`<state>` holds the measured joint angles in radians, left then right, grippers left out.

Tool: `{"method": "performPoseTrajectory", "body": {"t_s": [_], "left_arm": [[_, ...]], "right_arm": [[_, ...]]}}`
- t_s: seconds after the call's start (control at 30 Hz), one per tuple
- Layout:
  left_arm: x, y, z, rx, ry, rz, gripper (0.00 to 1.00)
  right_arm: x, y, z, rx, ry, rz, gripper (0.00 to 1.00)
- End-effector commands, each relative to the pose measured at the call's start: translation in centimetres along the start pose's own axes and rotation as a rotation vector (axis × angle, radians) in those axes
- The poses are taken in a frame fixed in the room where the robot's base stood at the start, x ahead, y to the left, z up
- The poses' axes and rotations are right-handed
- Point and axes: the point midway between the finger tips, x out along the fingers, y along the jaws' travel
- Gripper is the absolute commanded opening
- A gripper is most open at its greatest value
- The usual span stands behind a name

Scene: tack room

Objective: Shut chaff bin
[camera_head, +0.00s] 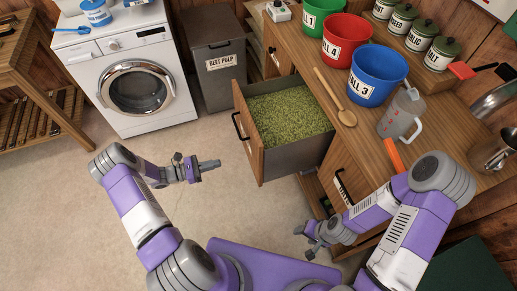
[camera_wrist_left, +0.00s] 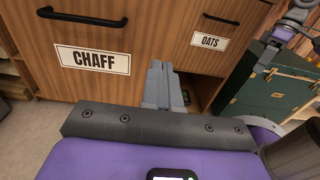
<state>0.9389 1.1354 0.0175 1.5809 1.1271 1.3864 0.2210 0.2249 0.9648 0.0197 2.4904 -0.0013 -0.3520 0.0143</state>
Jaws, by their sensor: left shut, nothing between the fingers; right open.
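The chaff bin (camera_head: 263,165) stands pulled out from the wooden bench, full of green chaff (camera_head: 287,115). Its wooden front (camera_head: 246,135) carries a dark handle (camera_head: 238,127). In the left wrist view the front shows a CHAFF label (camera_wrist_left: 102,60) and the handle (camera_wrist_left: 82,15). My left gripper (camera_head: 216,163) is shut and empty, in front of the bin and apart from it in the head view. Its fingers (camera_wrist_left: 160,80) also show in the left wrist view, right of the label. My right gripper (camera_head: 303,241) is open and empty, low near the bench front.
The OATS front (camera_head: 349,200) is right of the chaff bin. A beet pulp bin (camera_head: 218,63) and a washing machine (camera_head: 135,85) stand behind. The floor (camera_head: 60,200) at left is clear.

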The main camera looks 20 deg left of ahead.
Motion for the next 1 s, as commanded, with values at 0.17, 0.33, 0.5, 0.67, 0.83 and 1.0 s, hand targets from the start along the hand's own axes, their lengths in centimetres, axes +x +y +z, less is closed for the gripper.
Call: {"method": "performPoseTrajectory", "body": {"t_s": [0.17, 0.33, 0.5, 0.67, 0.83, 1.0], "left_arm": [[-0.3, 1.0, 0.5, 0.001, -0.044, 0.038, 0.00], [2.5, 1.0, 0.6, 0.002, -0.044, 0.031, 0.00], [6.2, 1.1, 0.7, 0.002, -0.043, 0.028, 0.00], [9.5, 1.2, 0.8, 0.001, -0.041, 0.029, 0.00], [12.0, 1.3, 0.8, 0.002, -0.040, 0.030, 0.00], [13.1, 1.3, 1.0, 0.002, -0.040, 0.031, 0.00]], "right_arm": [[0.3, 0.1, 0.0, 0.000, 0.000, 0.000, 0.58], [0.5, 0.2, 0.0, 0.000, 0.000, 0.000, 0.58], [0.9, 0.3, 0.0, 0.000, 0.000, 0.000, 0.58], [1.4, 0.5, -0.1, 0.000, 0.000, 0.000, 0.58], [1.8, 0.7, -0.1, 0.000, 0.000, 0.000, 0.58], [2.0, 0.7, -0.1, 0.000, 0.000, 0.000, 0.58]]}}
